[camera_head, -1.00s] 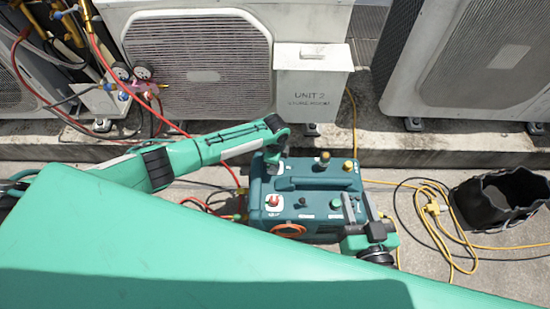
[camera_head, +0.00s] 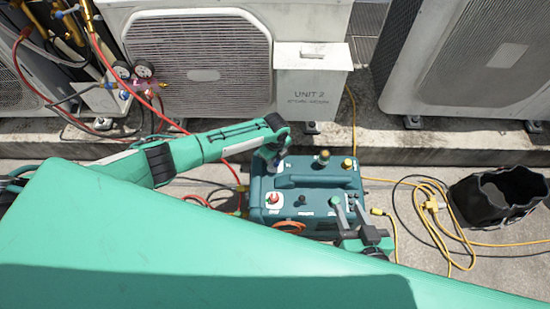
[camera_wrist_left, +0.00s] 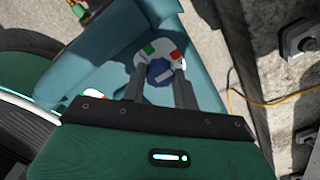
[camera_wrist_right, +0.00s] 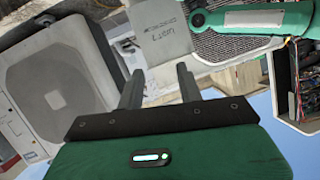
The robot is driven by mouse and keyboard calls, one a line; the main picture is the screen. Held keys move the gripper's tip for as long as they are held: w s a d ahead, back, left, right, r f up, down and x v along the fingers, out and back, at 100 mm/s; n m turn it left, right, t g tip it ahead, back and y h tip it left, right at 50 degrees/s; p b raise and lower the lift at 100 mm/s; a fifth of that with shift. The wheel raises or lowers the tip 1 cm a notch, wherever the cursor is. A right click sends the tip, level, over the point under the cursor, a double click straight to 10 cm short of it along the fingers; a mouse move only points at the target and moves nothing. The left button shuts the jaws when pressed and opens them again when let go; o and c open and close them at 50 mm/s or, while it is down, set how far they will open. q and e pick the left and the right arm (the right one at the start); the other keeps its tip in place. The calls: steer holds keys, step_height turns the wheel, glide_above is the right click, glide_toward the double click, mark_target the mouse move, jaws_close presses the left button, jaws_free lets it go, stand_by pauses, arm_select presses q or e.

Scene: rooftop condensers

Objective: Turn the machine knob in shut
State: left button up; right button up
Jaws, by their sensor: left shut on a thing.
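The teal machine (camera_head: 315,212) stands on the ground, with a carry handle and small controls on top. In the left wrist view, a dark blue knob (camera_wrist_left: 160,72) with a pale pointer mark sits on a white plate with a green and a red patch. My left gripper (camera_wrist_left: 160,80) is shut on this knob, one finger on each side. In the head view my left gripper (camera_head: 274,158) is at the machine's back left corner and covers the knob. My right gripper (camera_head: 350,212) is open and empty at the machine's front right; its fingers stand apart in the right wrist view (camera_wrist_right: 160,82).
Gauges and hoses (camera_head: 135,75) are at the back left. A black bucket (camera_head: 495,200) and a coiled yellow cable (camera_head: 430,215) lie on the right. My green body fills the front.

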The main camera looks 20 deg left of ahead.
mark_target(275, 161)
stand_by(0.3)
arm_select(q)
steer(key=o, duration=1)
steer(key=shift+r, duration=0.6)
steer(key=shift+r+p, duration=1.9)
steer(key=shift+r, duration=4.4)
arm_select(e)
steer(key=s+d+g+h, duration=0.2)
steer(key=d+g+h, duration=0.1)
steer(key=d+g, duration=0.2)
steer(key=shift+d+f, duration=0.25)
steer(key=shift+d, duration=0.8)
arm_select(q)
steer(key=shift+s+d, duration=0.1)
